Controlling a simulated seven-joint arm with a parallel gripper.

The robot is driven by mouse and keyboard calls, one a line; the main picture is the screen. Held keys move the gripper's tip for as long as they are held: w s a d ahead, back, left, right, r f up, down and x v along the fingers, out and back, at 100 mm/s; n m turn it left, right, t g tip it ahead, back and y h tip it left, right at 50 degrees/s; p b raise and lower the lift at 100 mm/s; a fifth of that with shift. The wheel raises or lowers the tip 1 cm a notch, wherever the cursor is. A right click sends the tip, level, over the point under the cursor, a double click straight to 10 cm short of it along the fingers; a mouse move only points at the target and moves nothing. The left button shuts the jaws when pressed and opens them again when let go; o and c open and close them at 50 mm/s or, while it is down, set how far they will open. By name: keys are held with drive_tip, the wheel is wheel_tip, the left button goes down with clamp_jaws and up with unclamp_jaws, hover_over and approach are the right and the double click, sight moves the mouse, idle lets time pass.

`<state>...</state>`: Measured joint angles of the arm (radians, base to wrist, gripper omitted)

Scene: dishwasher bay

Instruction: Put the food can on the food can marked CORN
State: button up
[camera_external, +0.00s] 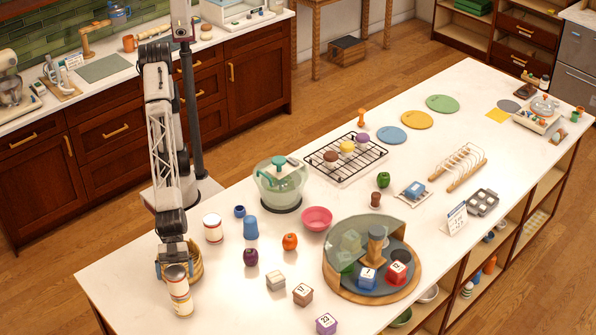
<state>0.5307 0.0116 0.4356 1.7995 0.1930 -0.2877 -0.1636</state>
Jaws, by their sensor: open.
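Two food cans stand at the left end of the white island, one above the other. The upper can (176,276) appears to rest on the lower can (181,302), roughly upright. I cannot read their labels at this size. My gripper (173,263) is open at the top of the upper can, in front of a tan round container. Whether its fingers touch the can cannot be told. Another white can with red bands (213,229) stands apart, to the right and farther back.
The tan container (195,262) is close behind the stacked cans. The island's front left corner is clear.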

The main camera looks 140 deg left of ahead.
drive_tip(key=shift+r, duration=0.15)
drive_tip(key=shift+v, duration=1)
drive_tip(key=v, duration=1)
drive_tip(key=s+a+n+g+y, duration=0.1)
drive_tip(key=s+a+n+y, duration=0.15)
drive_tip(key=s+a, duration=0.65)
drive_tip(key=s+a+n+g+y, duration=0.1)
drive_tip(key=s+a+g+y, duration=0.15)
drive_tip(key=a, duration=1.35)
drive_tip(key=s+a+f+n+g, duration=0.1)
drive_tip(key=s+a, duration=0.3)
drive_tip(key=s, duration=0.4)
drive_tip(key=s+a+f+n+g+y, duration=0.1)
drive_tip(key=s+a+g, duration=0.1)
drive_tip(key=s+a, duration=0.3)
drive_tip(key=s+a+f+n+g+y, duration=0.1)
drive_tip(key=s+a, duration=0.3)
drive_tip(key=s, duration=0.7)
drive_tip(key=shift+s+a+f+g, duration=0.3)
drive_tip(key=shift+s+g, duration=0.1)
drive_tip(key=shift+g, duration=0.15)
